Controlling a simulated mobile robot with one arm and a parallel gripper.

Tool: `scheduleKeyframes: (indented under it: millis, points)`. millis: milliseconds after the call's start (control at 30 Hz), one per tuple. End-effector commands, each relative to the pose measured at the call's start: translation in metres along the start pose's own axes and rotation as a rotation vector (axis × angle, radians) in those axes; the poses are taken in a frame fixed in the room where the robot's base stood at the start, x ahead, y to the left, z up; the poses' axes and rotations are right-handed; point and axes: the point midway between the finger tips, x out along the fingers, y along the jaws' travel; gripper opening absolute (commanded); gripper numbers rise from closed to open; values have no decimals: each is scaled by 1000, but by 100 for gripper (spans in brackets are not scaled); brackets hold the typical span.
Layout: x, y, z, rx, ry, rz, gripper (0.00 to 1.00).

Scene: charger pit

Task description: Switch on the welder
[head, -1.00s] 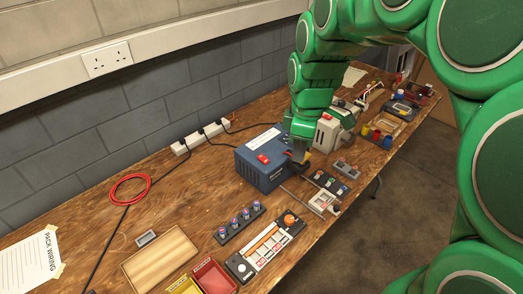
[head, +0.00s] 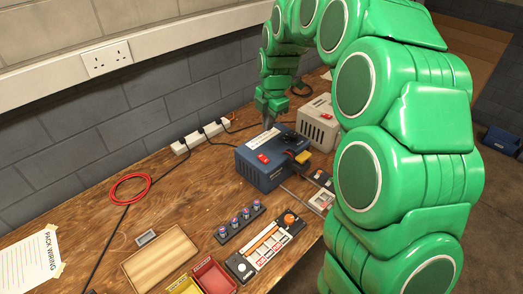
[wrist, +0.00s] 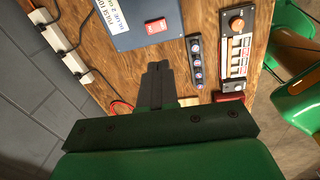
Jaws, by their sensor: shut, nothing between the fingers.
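The blue box with a red rocker switch, which looks like the welder (head: 275,170), stands on the wooden bench. Its red switch (head: 263,158) is on the top face, and it also shows in the wrist view (wrist: 157,26). Which way the switch is tipped is too small to tell. My gripper (head: 268,126) is shut and empty, pointing down by the far edge of the blue box in the head view. In the wrist view its closed fingers (wrist: 158,68) appear below the box and switch, apart from them in the picture. I cannot tell the height above the box.
A white power strip (head: 200,137) with cables lies along the wall. A grey unit (head: 318,125) stands behind the box. In front are a knob row (head: 239,225), an orange-and-white panel (head: 265,247) and a wooden tray (head: 160,260). Bare bench lies left of the box.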

Motion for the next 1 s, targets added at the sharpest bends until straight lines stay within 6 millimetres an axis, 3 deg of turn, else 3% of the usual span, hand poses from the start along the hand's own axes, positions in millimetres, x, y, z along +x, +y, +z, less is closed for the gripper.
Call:
scheduleKeyframes:
  millis: [233, 733, 1000]
  points:
    - [11, 17, 6, -93, -6, 10, 0]
    - [16, 18, 7, -102, -5, 9, 0]
    - [51, 17, 6, -101, -4, 7, 0]
